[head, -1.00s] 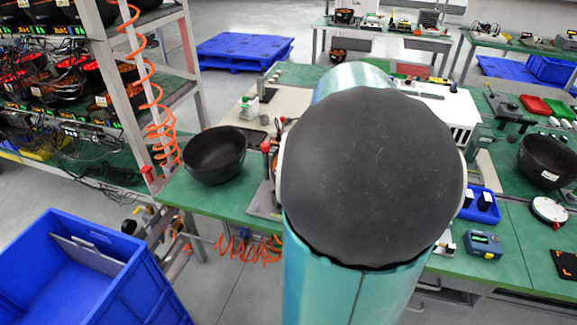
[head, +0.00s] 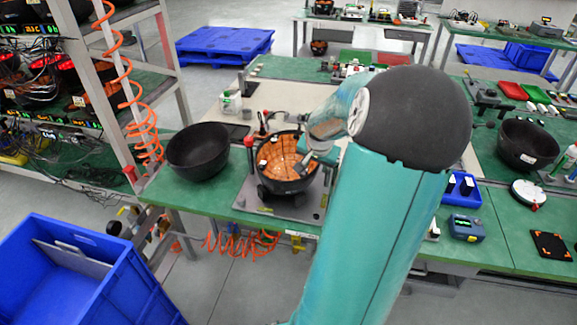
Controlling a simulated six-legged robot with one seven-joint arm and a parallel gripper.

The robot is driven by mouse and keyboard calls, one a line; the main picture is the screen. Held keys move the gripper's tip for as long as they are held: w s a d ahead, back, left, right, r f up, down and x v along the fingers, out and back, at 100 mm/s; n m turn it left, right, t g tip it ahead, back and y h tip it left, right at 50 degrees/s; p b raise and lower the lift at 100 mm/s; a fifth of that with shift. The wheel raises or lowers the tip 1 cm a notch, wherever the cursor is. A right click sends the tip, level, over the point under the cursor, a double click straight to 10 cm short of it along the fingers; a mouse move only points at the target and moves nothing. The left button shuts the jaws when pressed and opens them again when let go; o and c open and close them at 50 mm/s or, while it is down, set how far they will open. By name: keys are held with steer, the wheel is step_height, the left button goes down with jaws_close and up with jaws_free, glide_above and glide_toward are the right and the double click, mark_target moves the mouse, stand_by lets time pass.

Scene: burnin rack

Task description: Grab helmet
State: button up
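A black bowl-shaped helmet (head: 268,187) with an orange tiled lining sits open side up on a grey plate on the green bench. A plain black bowl-shaped shell (head: 198,165) stands to its left on the same bench. My arm comes in from the right, and my gripper (head: 308,158) is at the helmet's right rim, partly over its inside. The fingertips are small and partly hidden, so I cannot tell whether they touch the rim or are closed on it.
Another black shell (head: 527,145) stands on the bench at right, near a blue device (head: 467,228). A blue crate (head: 95,262) is on the floor at lower left. A shelf rack with cables and a coiled orange hose (head: 140,110) stands at left.

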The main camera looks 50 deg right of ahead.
steer(key=shift+x, duration=1.45)
steer(key=shift+c, duration=0.5)
jaws_close()
steer(key=shift+r, duration=0.1)
